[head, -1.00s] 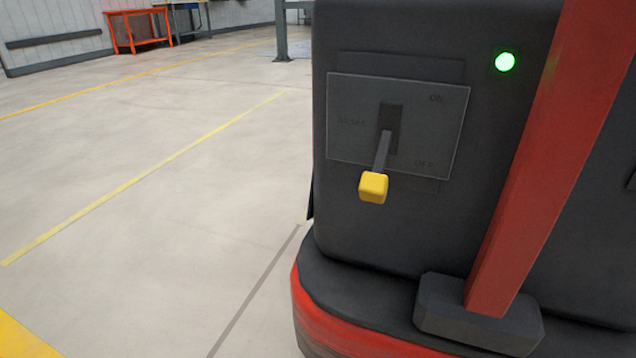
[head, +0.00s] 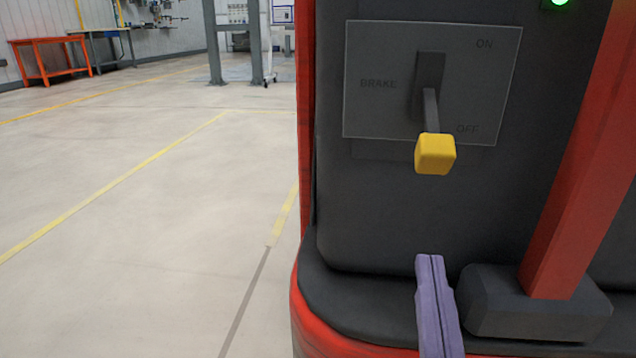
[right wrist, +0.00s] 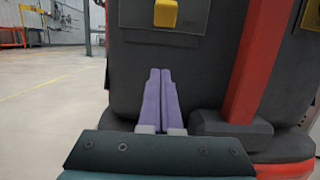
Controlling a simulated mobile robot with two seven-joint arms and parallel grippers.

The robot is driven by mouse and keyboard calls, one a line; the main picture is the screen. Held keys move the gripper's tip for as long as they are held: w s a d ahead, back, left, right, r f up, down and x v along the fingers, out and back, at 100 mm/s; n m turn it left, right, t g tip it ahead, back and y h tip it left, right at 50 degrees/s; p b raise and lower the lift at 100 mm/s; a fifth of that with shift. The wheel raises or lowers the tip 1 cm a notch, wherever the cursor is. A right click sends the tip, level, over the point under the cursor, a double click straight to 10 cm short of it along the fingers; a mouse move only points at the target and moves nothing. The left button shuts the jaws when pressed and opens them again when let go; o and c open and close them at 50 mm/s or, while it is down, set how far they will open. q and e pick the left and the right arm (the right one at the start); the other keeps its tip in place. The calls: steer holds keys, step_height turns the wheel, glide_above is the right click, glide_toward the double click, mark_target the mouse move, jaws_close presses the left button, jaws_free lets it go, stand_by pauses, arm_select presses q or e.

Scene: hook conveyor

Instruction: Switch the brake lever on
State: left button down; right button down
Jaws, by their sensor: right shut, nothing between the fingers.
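The brake lever (head: 435,152) has a yellow knob on a grey stem and sits in a slot on a dark panel plate (head: 385,110) marked BRAKE, ON and OFF. It points down, toward OFF. The yellow knob also shows at the top of the right wrist view (right wrist: 165,13). My right gripper (head: 430,260) is shut and empty, its two purple fingers side by side. It is below the lever, apart from it; the fingers show in the right wrist view (right wrist: 160,75) too. My left gripper is not in view.
A red slanted post (head: 575,170) with a dark foot block (head: 535,305) stands right of my fingers. A green light (head: 560,2) glows above the panel. The red-edged base (head: 325,325) juts out below. Open floor (head: 150,230) lies to the left.

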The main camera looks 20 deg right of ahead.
steer(key=b+x, duration=0.2)
steer(key=x, duration=0.8)
steer(key=r, duration=0.1)
steer(key=s+r, duration=0.1)
steer(key=s+a+r, duration=0.1)
steer(key=shift+r+p, duration=0.2)
steer(key=shift+p, duration=0.2)
steer(key=shift+w, duration=0.15)
step_height(320, 180, up, 14)
steer(key=s+a+g+y+p, duration=0.1)
steer(key=g+y+p, duration=0.4)
steer(key=p, duration=3.6)
steer(key=s+g, duration=0.1)
steer(key=g, duration=0.3)
steer(key=shift+a, duration=0.2)
